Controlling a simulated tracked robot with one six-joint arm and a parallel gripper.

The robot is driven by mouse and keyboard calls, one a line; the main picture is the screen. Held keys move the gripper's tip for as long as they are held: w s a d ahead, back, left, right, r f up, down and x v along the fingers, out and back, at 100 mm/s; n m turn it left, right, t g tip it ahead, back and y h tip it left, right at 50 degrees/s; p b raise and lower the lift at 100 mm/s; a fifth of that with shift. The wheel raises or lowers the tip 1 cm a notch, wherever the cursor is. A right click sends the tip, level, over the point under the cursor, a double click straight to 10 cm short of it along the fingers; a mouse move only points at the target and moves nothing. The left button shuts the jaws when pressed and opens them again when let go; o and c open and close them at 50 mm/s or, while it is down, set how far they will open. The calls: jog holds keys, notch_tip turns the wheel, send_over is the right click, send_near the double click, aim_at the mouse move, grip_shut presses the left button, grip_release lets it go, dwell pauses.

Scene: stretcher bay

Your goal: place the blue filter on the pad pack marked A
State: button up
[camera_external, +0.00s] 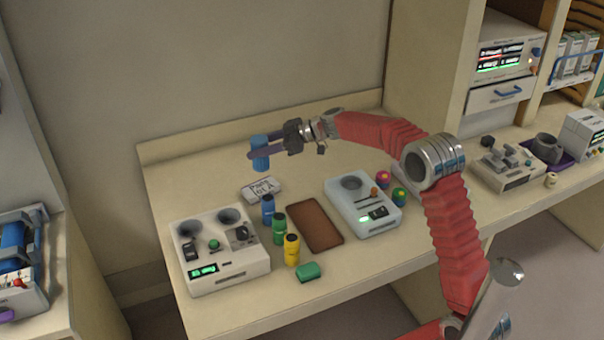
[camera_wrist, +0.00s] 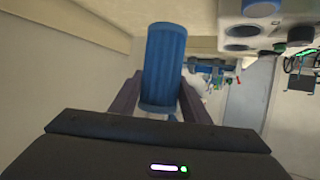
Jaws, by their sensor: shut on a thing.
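The blue filter (camera_external: 260,160) is a ribbed cylinder, held upright in the air above the back left of the bench. My gripper (camera_external: 256,151) is shut on it, with a dark finger on either side. In the wrist view the filter (camera_wrist: 164,65) stands between my two fingers (camera_wrist: 160,98). The pad pack (camera_external: 262,190) is a small pale block with dark lettering that seems to end in A, lying flat on the bench. The filter is above it and apart from it. The pack cannot be made out in the wrist view.
In front of the pack stand a blue bottle (camera_external: 268,207), a green one (camera_external: 279,229) and a yellow one (camera_external: 291,249). A white device (camera_external: 222,270) is at left, a brown mat (camera_external: 315,226) mid-bench, another device (camera_external: 362,203) to its right. A green block (camera_external: 308,272) lies near the front edge.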

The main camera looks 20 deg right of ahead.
aim_at(261, 160)
jog(key=shift+d, duration=0.2)
jog(key=shift+f, duration=2.55)
jog(key=shift+f, duration=2.5)
jog(key=o, duration=1.1)
jog(key=shift+f, duration=0.1)
